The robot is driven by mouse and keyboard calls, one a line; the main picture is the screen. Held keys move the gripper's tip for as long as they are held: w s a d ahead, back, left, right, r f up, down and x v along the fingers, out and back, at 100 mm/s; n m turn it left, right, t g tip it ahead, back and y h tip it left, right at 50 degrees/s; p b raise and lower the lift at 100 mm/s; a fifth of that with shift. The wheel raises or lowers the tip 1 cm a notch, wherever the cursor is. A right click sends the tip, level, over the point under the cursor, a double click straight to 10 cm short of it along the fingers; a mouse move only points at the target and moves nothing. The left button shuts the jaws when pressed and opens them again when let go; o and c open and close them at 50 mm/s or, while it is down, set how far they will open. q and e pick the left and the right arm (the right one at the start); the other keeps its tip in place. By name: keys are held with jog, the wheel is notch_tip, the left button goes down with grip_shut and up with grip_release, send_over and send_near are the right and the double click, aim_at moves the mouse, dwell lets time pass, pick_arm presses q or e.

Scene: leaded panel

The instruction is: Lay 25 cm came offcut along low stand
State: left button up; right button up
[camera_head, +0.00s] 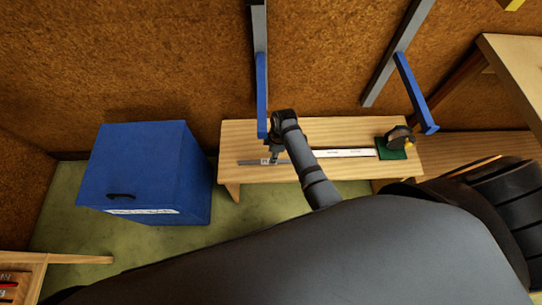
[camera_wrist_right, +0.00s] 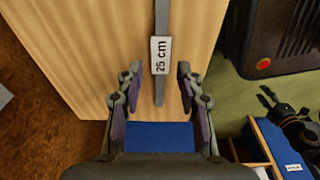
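The low stand (camera_head: 228,140) is a long pale wooden bench against the brown wall. A thin grey came strip (camera_head: 248,162) with a white tag lies lengthwise at the stand's left end. In the right wrist view the strip (camera_wrist_right: 161,18) shows a tag (camera_wrist_right: 161,56) reading "25 cm". My right gripper (camera_wrist_right: 160,84) is open, with one finger on each side of the strip just past the tag, apart from it. In the head view this gripper (camera_head: 272,156) is over the strip and partly hidden by its own arm.
A white labelled strip (camera_head: 345,153) lies on the stand to the right, before a green pad (camera_head: 386,154) carrying a dark round object (camera_head: 398,136). Blue rack arms (camera_head: 262,95) (camera_head: 413,92) jut above the stand. A blue cabinet (camera_head: 145,165) stands left on the floor.

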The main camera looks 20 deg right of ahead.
notch_tip(320, 180, up, 7)
jog(key=d+p, duration=0.1)
jog(key=shift+s+r, duration=0.15)
jog(key=shift+s, duration=0.05)
jog(key=shift+d, duration=0.15)
